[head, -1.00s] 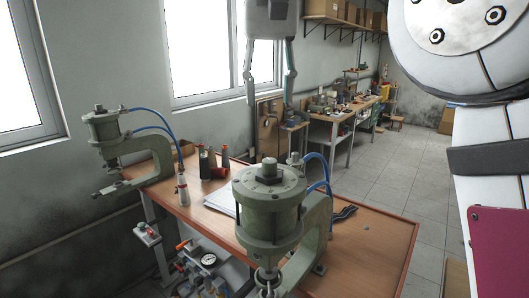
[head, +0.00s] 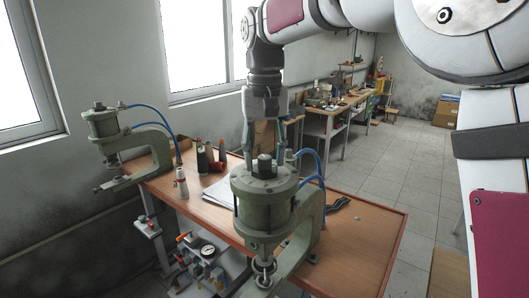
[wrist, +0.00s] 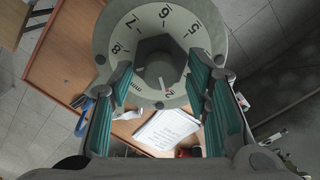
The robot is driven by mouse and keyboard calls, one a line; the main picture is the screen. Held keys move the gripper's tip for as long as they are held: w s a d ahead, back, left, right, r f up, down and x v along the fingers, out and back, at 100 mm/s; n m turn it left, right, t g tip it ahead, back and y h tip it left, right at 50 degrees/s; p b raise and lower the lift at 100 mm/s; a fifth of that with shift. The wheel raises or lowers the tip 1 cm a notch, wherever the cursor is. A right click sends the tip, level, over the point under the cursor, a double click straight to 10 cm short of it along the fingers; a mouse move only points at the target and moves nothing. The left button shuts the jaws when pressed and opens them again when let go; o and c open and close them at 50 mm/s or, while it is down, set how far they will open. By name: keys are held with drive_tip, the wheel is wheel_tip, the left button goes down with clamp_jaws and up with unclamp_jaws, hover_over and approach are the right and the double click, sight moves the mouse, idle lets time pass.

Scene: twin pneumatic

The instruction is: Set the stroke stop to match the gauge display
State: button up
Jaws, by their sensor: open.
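The near green press (head: 266,205) has a dark hex stop knob (head: 265,163) on top. In the wrist view this knob (wrist: 158,62) sits at the centre of a round dial (wrist: 130,42) marked in mm; 8, 7, 6, 5 and 2 show, and other marks are hidden. A pale line on the knob lies near the 2. My gripper (head: 264,158) is open above this press; in the wrist view its green-padded fingers (wrist: 163,82) stand on either side of the knob, apparently not touching. A round gauge (head: 208,250) sits below the bench; its reading is too small to tell.
A second green press (head: 108,125) stands at the bench's far left end. Blue hoses (head: 313,160) arch behind the near press. The bench's right end is mostly clear.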

clamp_jaws()
